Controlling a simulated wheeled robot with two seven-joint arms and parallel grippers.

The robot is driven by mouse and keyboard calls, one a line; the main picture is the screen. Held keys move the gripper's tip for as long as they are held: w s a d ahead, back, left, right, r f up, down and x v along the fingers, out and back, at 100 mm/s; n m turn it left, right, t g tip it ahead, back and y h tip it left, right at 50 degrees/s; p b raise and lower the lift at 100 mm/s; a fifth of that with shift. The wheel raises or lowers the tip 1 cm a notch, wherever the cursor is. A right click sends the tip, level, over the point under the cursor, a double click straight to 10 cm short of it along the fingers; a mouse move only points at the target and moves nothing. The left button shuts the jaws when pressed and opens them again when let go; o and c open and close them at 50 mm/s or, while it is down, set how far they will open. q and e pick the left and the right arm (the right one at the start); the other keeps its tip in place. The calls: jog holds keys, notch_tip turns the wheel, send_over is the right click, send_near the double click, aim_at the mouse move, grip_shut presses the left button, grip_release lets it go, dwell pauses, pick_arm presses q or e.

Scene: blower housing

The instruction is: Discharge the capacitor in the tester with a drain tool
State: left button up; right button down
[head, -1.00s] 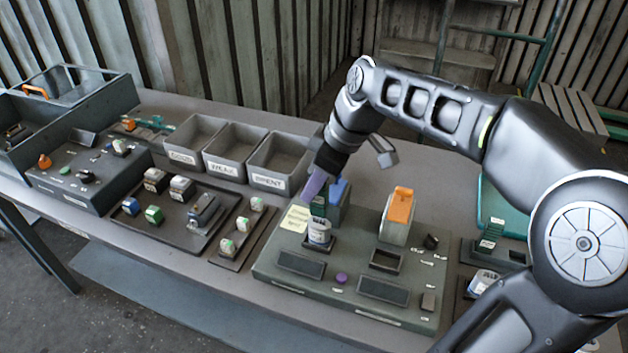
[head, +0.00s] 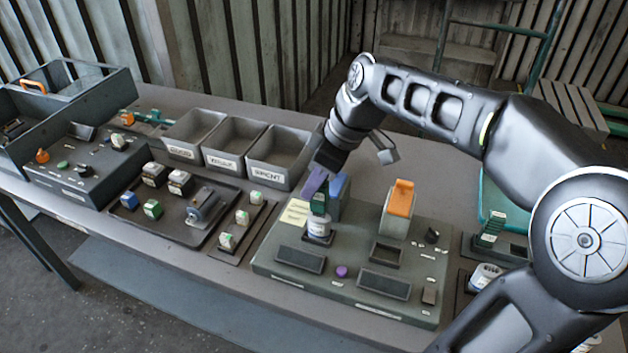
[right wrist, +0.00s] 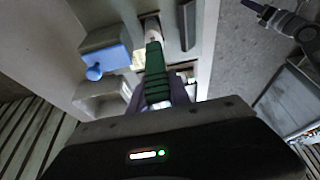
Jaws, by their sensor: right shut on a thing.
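My right gripper (head: 317,182), with purple fingers, is shut on a green ribbed drain tool (head: 319,203). The tool also shows in the right wrist view (right wrist: 156,75), pointing away from the gripper. In the head view its lower end is at the top of a white, cylindrical capacitor (head: 318,228). I cannot tell whether they touch. The capacitor stands upright in a dark socket at the back left of the grey-green tester (head: 345,272). My left gripper is not in view.
A blue block (head: 338,190) stands close behind the tool; an orange-topped block (head: 399,207) stands to its right. A purple button (head: 341,271) is at the tester's front. Grey bins, one labelled SPENT (head: 268,174), stand back left. A tray (head: 180,230) of parts lies left.

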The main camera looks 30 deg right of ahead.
jog(key=shift+f+b, duration=0.55)
jog(key=shift+b, duration=0.1)
dwell(3.1)
jog(key=shift+r+p, duration=2.55)
jog(key=shift+r, duration=1.05)
jog(key=shift+f, duration=0.1)
